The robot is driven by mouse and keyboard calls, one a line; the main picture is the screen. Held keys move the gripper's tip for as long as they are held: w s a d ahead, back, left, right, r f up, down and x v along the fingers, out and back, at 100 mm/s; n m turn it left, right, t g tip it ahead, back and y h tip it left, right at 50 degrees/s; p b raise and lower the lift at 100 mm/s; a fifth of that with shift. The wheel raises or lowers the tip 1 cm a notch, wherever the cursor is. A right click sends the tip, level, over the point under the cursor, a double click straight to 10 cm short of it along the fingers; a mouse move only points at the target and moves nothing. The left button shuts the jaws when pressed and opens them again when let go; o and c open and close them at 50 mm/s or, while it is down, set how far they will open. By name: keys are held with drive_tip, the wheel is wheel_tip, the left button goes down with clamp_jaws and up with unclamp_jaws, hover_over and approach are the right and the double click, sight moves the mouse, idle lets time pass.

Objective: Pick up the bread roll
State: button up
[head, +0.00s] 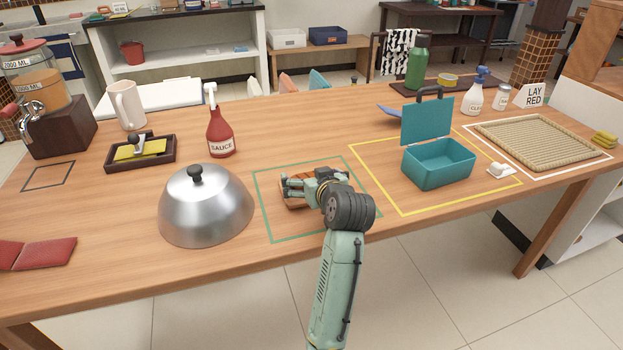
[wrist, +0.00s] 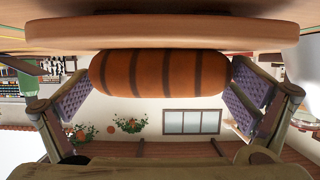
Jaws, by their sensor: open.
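The bread roll (wrist: 160,73) is brown with dark stripes. In the wrist view it lies across the picture against a round-edged wooden board (wrist: 160,32), and the picture appears upside down. My gripper (wrist: 160,97) is open, with one purple-padded finger near each end of the roll. The pads look close to the ends; I cannot tell whether they touch. In the head view my gripper (head: 290,188) is low over the green outlined square (head: 262,216), covering most of the roll and board.
A metal dome lid (head: 205,212) stands close on the left, with a red sauce bottle (head: 220,135) behind it. An open teal box (head: 440,168) stands right in a yellow outline. A woven mat (head: 538,142) lies farther right. The table front is mostly clear.

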drive_tip(key=shift+c, duration=0.5)
drive_tip(key=c, duration=0.7)
drive_tip(key=shift+r, duration=0.1)
